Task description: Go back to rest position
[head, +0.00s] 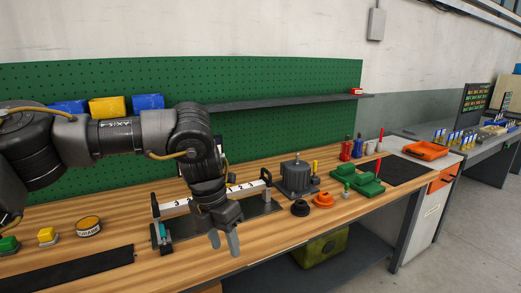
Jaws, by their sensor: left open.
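My left gripper (225,243) hangs fingers-down over the front part of the wooden workbench (130,268). Its arm comes in from the left and bends down at the wrist. The fingers are a little apart with nothing seen between them. Behind the gripper stands a fixture with a white bar (175,208) and dark handles on a dark plate, partly hidden by the gripper. My right gripper is not in view.
A grey stamping die (295,178), an orange part (323,200), a black ring (300,208) and green blocks (363,186) stand to the right. A shelf (290,102) crosses the green pegboard (270,78). Black mats lie at both ends.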

